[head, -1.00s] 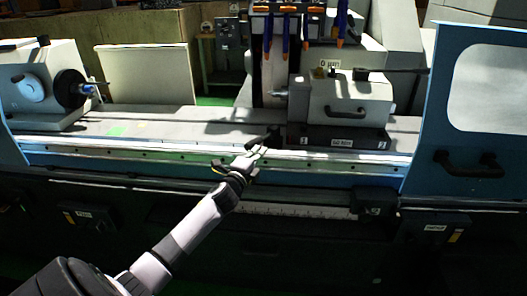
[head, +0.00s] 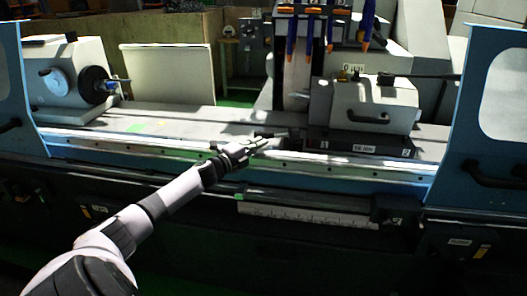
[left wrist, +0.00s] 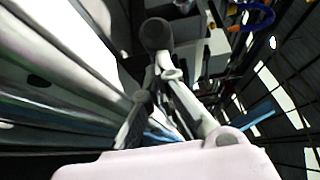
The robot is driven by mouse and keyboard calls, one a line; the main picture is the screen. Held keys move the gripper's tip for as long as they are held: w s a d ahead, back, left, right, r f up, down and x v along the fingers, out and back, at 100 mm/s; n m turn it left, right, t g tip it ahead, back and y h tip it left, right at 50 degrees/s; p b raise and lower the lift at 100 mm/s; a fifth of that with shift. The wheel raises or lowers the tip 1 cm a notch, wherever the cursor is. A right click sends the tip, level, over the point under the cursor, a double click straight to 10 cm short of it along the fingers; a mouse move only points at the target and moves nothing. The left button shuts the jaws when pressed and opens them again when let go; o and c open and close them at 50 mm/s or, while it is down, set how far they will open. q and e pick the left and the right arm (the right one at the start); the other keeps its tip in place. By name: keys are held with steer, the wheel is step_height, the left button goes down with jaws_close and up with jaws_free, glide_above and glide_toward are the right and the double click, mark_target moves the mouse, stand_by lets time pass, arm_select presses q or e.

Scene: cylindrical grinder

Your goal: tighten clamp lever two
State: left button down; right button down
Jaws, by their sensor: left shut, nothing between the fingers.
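The grey block on the machine table (head: 368,106) has a dark base with a "1" label (head: 325,145) at its left and a "2" label (head: 406,154) at its right. My left gripper (head: 265,144) is just left of this base, over the table's front edge, with its fingers together. In the left wrist view a dark round knob (left wrist: 156,33) on a short stem lies just beyond the fingertips of the left gripper (left wrist: 155,86). I cannot tell which lever it belongs to, or whether the fingers touch it. My right gripper is out of view.
A workhead with a dark disc (head: 96,84) stands at the left end. Blue and orange coolant nozzles (head: 330,25) hang above the block. A blue door with a handle (head: 490,173) stands at the right. The table (head: 170,117) between workhead and block is clear.

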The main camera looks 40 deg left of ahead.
arm_select(q)
steer(key=shift+w+a+f, duration=0.1)
steer(key=shift+w+a, duration=0.15)
steer(key=shift+a, duration=0.25)
steer(key=shift+w+a, duration=0.2)
steer(key=shift+a, duration=0.25)
steer(key=shift+a+b, duration=0.1)
steer(key=shift+b, duration=0.2)
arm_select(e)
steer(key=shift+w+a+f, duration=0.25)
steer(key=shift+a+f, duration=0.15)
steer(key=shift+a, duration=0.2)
arm_select(q)
steer(key=shift+w, duration=0.1)
